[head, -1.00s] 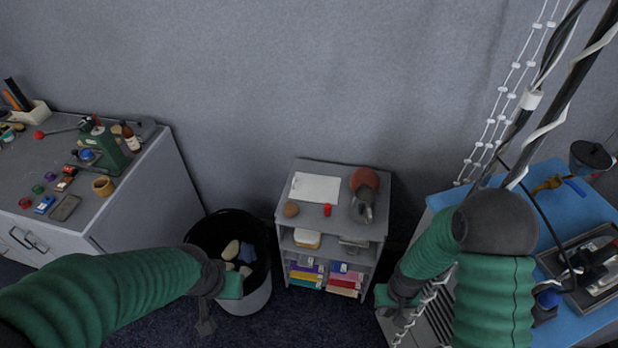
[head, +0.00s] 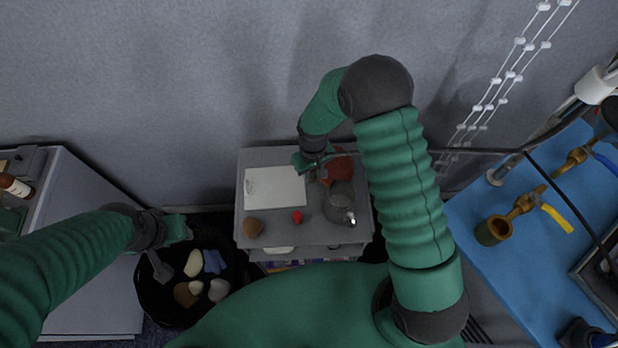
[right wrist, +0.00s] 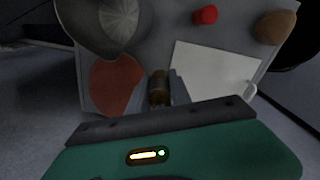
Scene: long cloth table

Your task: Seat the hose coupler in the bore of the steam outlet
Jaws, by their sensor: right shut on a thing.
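My right gripper (head: 314,172) is over the top of the grey shelf unit, near the white sheet. In the right wrist view it is shut on a dark brass cylindrical piece (right wrist: 158,88), which looks like the hose coupler. A thin dark hose (head: 460,151) runs from near this gripper to the right. On the blue table, a brass fitting (head: 492,231) with a yellow lever has an open round mouth; it looks like the steam outlet. The gripper is well left of it. My left gripper (head: 176,228) is by the black bin; its fingers do not show clearly.
The shelf top (head: 312,234) holds a white sheet (head: 275,188), a small red item (head: 297,216), a brown rounded item (head: 254,227), a grey vessel (head: 339,203) and a red round pad (right wrist: 115,85). A second brass valve (head: 575,156) stands on the blue table (head: 470,210).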

